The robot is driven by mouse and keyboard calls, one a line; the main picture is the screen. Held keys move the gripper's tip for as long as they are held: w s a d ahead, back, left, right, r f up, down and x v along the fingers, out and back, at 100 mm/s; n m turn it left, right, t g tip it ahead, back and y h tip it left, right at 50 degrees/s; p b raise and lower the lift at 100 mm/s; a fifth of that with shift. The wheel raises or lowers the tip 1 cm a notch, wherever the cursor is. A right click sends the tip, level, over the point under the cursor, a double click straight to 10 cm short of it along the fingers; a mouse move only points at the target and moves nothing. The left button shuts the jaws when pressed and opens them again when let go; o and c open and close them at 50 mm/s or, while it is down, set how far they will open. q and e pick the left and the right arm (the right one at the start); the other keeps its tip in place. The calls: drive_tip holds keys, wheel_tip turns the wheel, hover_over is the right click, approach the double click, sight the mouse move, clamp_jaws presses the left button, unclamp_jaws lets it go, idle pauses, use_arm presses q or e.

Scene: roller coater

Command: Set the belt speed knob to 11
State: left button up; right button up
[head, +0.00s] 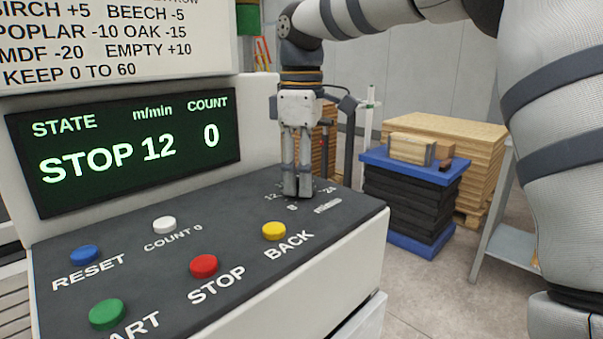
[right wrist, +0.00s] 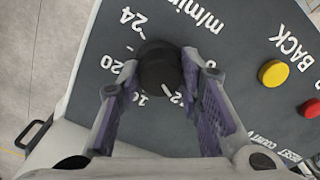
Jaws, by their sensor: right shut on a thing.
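The belt speed knob (right wrist: 158,68) is a round black dial on the dark sloping panel (head: 150,235). A scale with 12, 16, 20 and 24 surrounds it, and its white pointer line faces toward the 12 side in the right wrist view. My right gripper (head: 298,192) points straight down at the panel's right end. It is shut on the knob, one finger on each side; the fingers hide most of the knob in the head view. The green display (head: 130,148) reads STOP, 12 m/min, COUNT 0. My left gripper is not in view.
Several push buttons stand on the panel: yellow BACK (head: 274,231), red STOP (head: 204,265), white COUNT 0 (head: 164,225), blue RESET (head: 85,254) and a green one (head: 107,314). A blue-topped stack (head: 412,195) and wooden boards (head: 455,133) stand beyond the machine.

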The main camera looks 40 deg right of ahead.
drive_tip(key=shift+n, duration=1.1)
drive_tip(key=o, duration=1.2)
drive_tip(key=shift+c, duration=0.2)
wheel_tip(320, 180, up, 12)
